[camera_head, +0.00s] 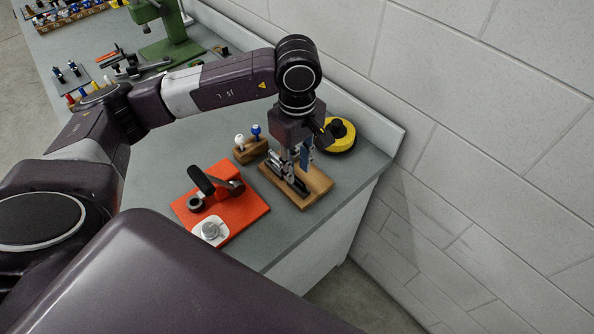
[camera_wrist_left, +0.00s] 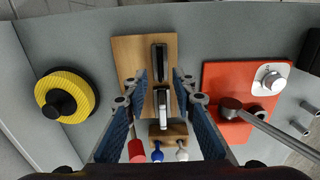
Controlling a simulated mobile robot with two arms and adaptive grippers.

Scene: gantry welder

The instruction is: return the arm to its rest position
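My left arm comes in from the left in the head view and reaches over the bench (camera_head: 150,180). My left gripper (camera_head: 297,165) points down over a wooden board (camera_head: 316,184) that bears a narrow black-and-silver fixture (camera_head: 288,177). In the left wrist view the gripper's two blue fingers (camera_wrist_left: 160,90) stand apart, one on each side of the fixture (camera_wrist_left: 161,92), with nothing visibly held between them. The board (camera_wrist_left: 128,58) also shows there. Whether the fingertips touch the board cannot be told. My right gripper is not in view.
A yellow-and-black round object (camera_head: 340,135) stands close by the wall. A small wooden block (camera_head: 250,151) holds coloured knobs. A red plate (camera_head: 245,212) with a lever lies nearer. A green machine (camera_head: 172,35) stands farther back. The wall (camera_head: 480,120) bounds the right.

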